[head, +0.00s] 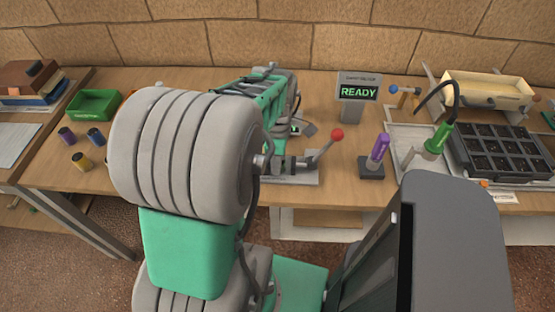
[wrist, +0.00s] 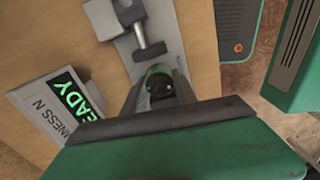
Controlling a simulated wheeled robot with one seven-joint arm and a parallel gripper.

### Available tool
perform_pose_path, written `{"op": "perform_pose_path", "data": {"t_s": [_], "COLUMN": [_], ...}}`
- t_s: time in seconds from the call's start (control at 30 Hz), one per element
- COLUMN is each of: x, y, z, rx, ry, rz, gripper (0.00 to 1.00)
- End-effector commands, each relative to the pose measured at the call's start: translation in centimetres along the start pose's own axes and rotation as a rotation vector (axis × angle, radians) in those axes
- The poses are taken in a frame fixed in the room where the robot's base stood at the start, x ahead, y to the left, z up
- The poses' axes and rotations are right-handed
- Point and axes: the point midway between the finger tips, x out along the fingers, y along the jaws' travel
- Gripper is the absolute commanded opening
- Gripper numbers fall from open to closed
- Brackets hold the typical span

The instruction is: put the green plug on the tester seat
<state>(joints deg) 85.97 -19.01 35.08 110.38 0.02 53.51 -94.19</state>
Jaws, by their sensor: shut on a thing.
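My gripper (wrist: 158,90) shows in the wrist view with its dark fingers closed on the green plug (wrist: 155,70). The plug shows a dark round end with a green rim. It is over or on the grey metal plate of the tester (wrist: 171,45), close to a clamp part (wrist: 140,30). I cannot tell whether the plug touches the seat, which is hidden under it. In the head view the tester (head: 305,181) has a lever with a red ball (head: 337,134). My arm hides the gripper and the plug there.
A READY display (head: 359,92) stands behind the tester. Purple (head: 67,136), blue (head: 96,138) and yellow (head: 82,162) plugs stand at the left near a green tray (head: 93,105). A purple tool (head: 377,150), a green tool (head: 439,137) and a dark compartment tray (head: 500,152) are at the right.

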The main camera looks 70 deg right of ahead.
Motion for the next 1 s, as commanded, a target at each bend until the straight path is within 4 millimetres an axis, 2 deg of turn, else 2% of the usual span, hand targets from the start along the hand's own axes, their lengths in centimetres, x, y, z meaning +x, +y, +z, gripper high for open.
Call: {"op": "perform_pose_path", "data": {"t_s": [0.3,0.33,0.57,0.83,0.93,1.0], "x": [0.4,0.3,0.2,0.0,-0.9,-2.3], "y": [0.0,0.0,0.0,0.0,0.1,0.1], "z": [0.0,0.0,0.0,0.0,0.0,0.0], "rx": [0.0,0.001,0.001,0.001,0.001,0.001], "ry": [0.0,0.0,0.0,0.0,0.0,0.0], "rz": [-0.001,0.0,0.0,0.0,0.002,0.004], "gripper": [0.0,0.36,0.55,0.55,0.55,0.55]}}
